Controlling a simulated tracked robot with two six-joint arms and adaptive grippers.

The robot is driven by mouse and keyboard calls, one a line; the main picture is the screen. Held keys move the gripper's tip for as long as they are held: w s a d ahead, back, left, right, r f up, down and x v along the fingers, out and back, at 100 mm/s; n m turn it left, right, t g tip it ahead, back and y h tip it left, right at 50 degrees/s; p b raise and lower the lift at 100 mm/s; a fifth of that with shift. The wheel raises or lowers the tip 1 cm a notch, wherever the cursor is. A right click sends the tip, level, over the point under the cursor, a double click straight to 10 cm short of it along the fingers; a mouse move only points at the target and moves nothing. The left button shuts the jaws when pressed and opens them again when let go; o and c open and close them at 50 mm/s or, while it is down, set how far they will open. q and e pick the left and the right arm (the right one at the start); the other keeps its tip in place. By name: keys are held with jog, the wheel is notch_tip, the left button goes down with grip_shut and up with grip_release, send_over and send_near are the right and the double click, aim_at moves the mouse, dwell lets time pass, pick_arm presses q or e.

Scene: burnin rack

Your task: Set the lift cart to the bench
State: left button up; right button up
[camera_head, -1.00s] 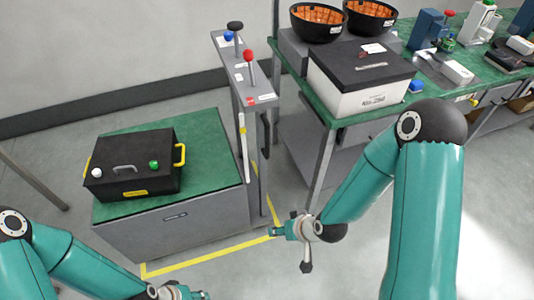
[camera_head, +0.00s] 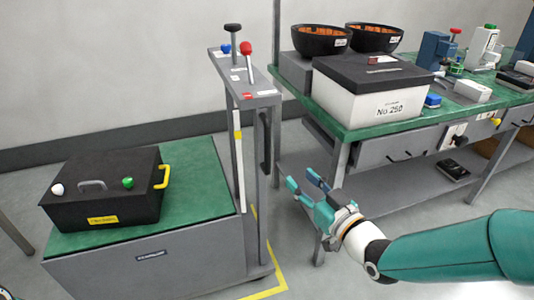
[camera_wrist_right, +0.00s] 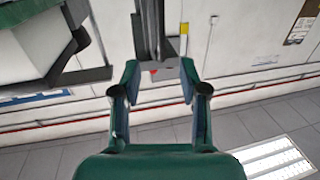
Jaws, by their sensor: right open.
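The lift cart (camera_head: 160,272) has a grey body and a green top. A grey post (camera_head: 240,150) at its right end carries a small panel with a red-knobbed lever (camera_head: 247,50), a black-knobbed lever (camera_head: 233,30) and a blue knob (camera_head: 226,48). The bench (camera_head: 356,134), green-topped with grey legs, stands to the right, with a gap from the cart. My right gripper (camera_head: 302,182) is open and empty, right of the post and in front of the bench's near leg. Its open fingers also show in the right wrist view (camera_wrist_right: 160,82). My left gripper is out of view.
A black case (camera_head: 105,195) with a yellow side handle sits on the cart. A white box with a black lid (camera_head: 370,95) and two black bowls (camera_head: 320,40) are on the bench's near end. Yellow floor tape (camera_head: 268,292) runs by the cart. Grey floor lies between cart and bench.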

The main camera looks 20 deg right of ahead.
aim_at(269, 150)
jog(key=x, duration=1.5)
jog(key=shift+w+a+f+p, duration=0.1)
jog(key=shift+w+a+p, duration=0.05)
jog(key=shift+w+p, duration=0.15)
grip_shut()
